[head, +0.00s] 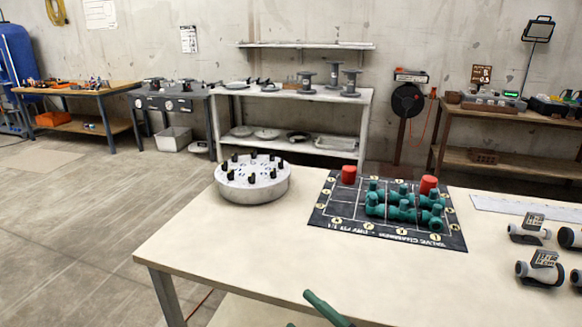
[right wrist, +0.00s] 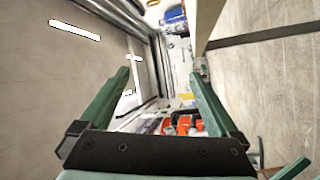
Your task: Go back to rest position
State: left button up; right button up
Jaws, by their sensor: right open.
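My right gripper (right wrist: 163,78) is open in the right wrist view, its two green fingers wide apart with nothing between them. In the head view a green finger of my right gripper (head: 325,309) shows at the bottom edge, in front of the table; the rest is cut off. My left gripper is not in view. The pale table (head: 230,262) holds a black mat (head: 335,218) with teal pipe fittings (head: 403,209) and two red caps (head: 348,175) on it. A round grey block (head: 253,183) with black pegs stands to the left.
Grey pipe pieces with labels (head: 543,267) lie at the table's right. A white strip (head: 515,207) lies behind them. The table's front left is bare. Shelves (head: 290,95) and workbenches (head: 75,88) stand along the back wall. The floor (head: 70,210) at the left is clear.

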jog(key=s+d+f+m+g+h, duration=0.3)
jog(key=s+d+f+m+h, duration=0.2)
jog(key=s+f+m, duration=0.5)
jog(key=s+d+f+m+g+h, duration=0.2)
jog(key=s+d+f+m+h, duration=0.4)
jog(key=f+m, duration=0.45)
pick_arm(q)
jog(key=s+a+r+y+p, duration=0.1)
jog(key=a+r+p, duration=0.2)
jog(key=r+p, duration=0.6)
jog(key=p, duration=0.3)
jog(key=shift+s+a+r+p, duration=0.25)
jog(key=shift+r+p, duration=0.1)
jog(key=shift+p, duration=0.05)
pick_arm(e)
notch_tip(320, 180, up, 9)
jog(key=s+d, duration=0.2)
jog(key=shift+s+d+h, duration=0.3)
jog(key=shift+d, duration=0.05)
jog(key=shift+m, duration=0.25)
